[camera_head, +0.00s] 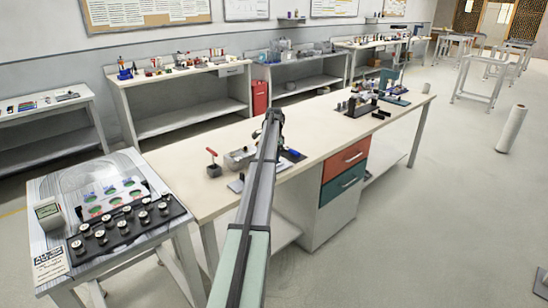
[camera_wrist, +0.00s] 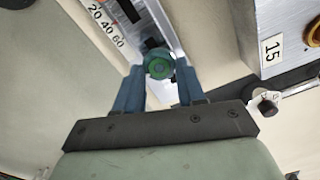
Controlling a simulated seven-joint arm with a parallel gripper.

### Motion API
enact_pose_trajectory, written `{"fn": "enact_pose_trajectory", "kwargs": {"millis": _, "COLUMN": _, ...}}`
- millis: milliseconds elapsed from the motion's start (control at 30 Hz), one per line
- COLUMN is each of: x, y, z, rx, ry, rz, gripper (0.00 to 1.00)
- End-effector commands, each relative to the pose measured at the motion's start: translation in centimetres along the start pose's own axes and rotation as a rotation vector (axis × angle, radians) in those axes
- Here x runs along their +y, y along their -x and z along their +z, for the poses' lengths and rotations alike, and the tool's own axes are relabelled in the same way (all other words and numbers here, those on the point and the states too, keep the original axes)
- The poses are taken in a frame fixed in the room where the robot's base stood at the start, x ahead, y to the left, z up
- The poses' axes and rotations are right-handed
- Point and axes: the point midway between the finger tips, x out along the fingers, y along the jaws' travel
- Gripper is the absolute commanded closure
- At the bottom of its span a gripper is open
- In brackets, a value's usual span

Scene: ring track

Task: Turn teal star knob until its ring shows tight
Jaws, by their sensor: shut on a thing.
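The teal star knob (camera_wrist: 159,67) shows in the wrist view, on a pale metal strip with a dark slot. A green ring shows on the knob's face around a darker middle. My gripper (camera_wrist: 158,76) has its two blue fingers on either side of the knob and is shut on it. In the head view my arm reaches over the long bench, and it hides the knob and the fingertips.
In the wrist view, a scale label (camera_wrist: 107,24) lies left of the knob and a plate marked 15 (camera_wrist: 271,49) lies right. In the head view, a red-handled tool (camera_head: 212,162) stands left of my arm on the long bench (camera_head: 190,194).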

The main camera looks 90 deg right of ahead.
Motion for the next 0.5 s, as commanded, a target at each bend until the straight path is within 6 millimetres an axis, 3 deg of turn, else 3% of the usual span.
{"fn": "enact_pose_trajectory", "kwargs": {"millis": 500, "x": -0.19, "y": 0.37, "z": 0.0, "rx": 0.001, "ry": -0.111, "rz": -0.007, "gripper": 0.91}}
